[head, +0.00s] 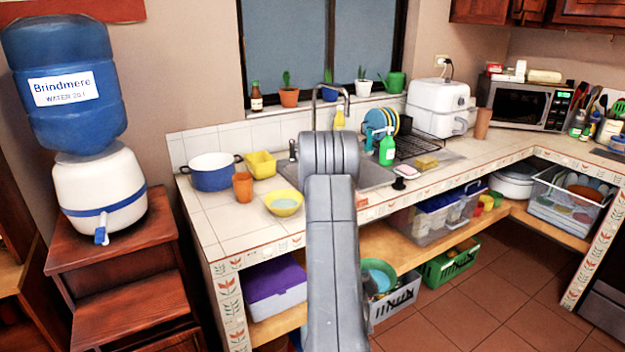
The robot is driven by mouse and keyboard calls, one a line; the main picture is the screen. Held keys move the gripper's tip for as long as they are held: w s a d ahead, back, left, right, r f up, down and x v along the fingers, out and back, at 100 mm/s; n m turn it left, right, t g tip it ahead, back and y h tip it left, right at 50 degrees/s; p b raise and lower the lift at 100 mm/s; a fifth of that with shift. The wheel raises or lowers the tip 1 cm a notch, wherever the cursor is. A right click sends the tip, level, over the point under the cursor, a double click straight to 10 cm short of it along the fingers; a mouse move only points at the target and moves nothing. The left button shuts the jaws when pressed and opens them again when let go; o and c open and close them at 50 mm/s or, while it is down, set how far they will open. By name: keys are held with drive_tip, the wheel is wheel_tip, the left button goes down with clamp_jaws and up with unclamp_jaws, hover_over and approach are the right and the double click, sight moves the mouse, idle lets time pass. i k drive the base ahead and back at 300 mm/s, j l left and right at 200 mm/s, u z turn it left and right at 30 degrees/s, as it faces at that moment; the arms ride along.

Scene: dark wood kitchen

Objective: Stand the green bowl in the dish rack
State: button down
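The dish rack (428,142) is a dark wire rack on the counter at the back, right of the sink. Colourful plates (382,122) stand upright at its left end. A round green-teal bowl or basin (380,272) shows under the counter, just right of my arm and partly hidden by it; I cannot tell whether it is the green bowl. A yellow bowl (284,203) with a pale bluish inside sits on the counter left of my arm. My arm rises through the middle of the view, and my gripper does not show.
My arm hides part of the sink (372,177). A blue pot (212,172) and orange cup (243,186) stand on the left counter.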

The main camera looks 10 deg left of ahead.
sight(404, 150)
drive_tip(key=i+l+u, duration=0.1)
drive_tip(key=l+u, duration=0.15)
drive_tip(key=u, duration=0.25)
drive_tip(key=l+u, duration=0.2)
drive_tip(key=u, duration=0.3)
drive_tip(key=l+u, duration=0.2)
drive_tip(key=l, duration=0.25)
drive_tip(key=l+u, duration=0.25)
drive_tip(key=l, duration=0.2)
drive_tip(key=k+l+u, duration=0.2)
drive_tip(key=l, duration=0.2)
drive_tip(key=k+l+u, duration=0.1)
drive_tip(key=l, duration=0.3)
drive_tip(key=k+l, duration=0.1)
drive_tip(key=l, duration=0.35)
drive_tip(key=k+l+u, duration=0.15)
drive_tip(key=l, duration=0.25)
drive_tip(key=k+l, duration=0.15)
drive_tip(key=l, duration=0.25)
drive_tip(key=k+l, duration=0.1)
drive_tip(key=l, duration=0.3)
drive_tip(key=k+l, duration=0.15)
drive_tip(key=l, duration=0.25)
